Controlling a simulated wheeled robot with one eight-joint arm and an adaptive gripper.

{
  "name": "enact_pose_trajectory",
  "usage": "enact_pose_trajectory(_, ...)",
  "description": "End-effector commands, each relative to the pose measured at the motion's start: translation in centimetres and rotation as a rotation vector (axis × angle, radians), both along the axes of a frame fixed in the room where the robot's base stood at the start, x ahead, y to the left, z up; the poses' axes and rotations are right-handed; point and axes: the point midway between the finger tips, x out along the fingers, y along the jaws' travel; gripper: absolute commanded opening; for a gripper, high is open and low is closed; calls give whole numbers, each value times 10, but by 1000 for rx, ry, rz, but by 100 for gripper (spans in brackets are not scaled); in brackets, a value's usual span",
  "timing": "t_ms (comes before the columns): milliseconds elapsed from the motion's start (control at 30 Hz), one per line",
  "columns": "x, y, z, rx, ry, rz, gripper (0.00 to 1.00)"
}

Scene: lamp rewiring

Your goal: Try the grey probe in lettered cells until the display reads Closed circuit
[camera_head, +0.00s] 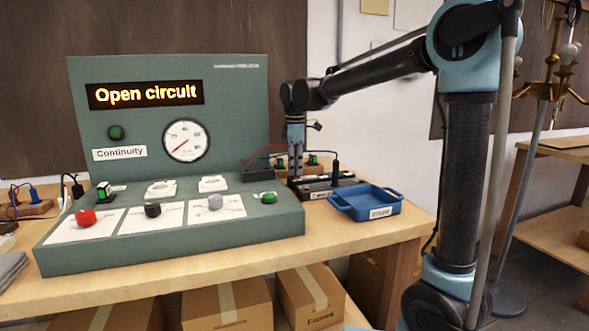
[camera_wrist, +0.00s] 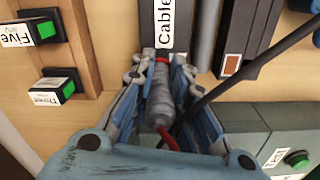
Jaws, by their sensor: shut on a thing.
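My gripper (camera_head: 295,167) is at the right end of the green test panel (camera_head: 170,235). In the wrist view my gripper (camera_wrist: 161,82) is shut on the grey probe (camera_wrist: 162,100), which has a red band and a red lead. Its tip is by a dark block (camera_wrist: 146,25) with a white "Cable" label (camera_wrist: 174,25); I cannot tell whether it is in a cell. No cell letters are readable. The display (camera_head: 145,94) reads "Open circuit". The dial (camera_head: 186,140) has its needle toward the lower left.
A blue tray (camera_head: 343,209) sits at the table's right edge. A black cable (camera_wrist: 215,95) crosses the wrist view close to my gripper. Cardboard boxes (camera_head: 310,290) are under the table.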

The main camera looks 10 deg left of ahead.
Motion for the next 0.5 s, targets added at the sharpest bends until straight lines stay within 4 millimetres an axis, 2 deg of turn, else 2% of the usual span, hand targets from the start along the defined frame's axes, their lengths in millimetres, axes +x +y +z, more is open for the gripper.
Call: enact_pose_trajectory(500, 0, 0, -5, 0, 0, 1, 0)
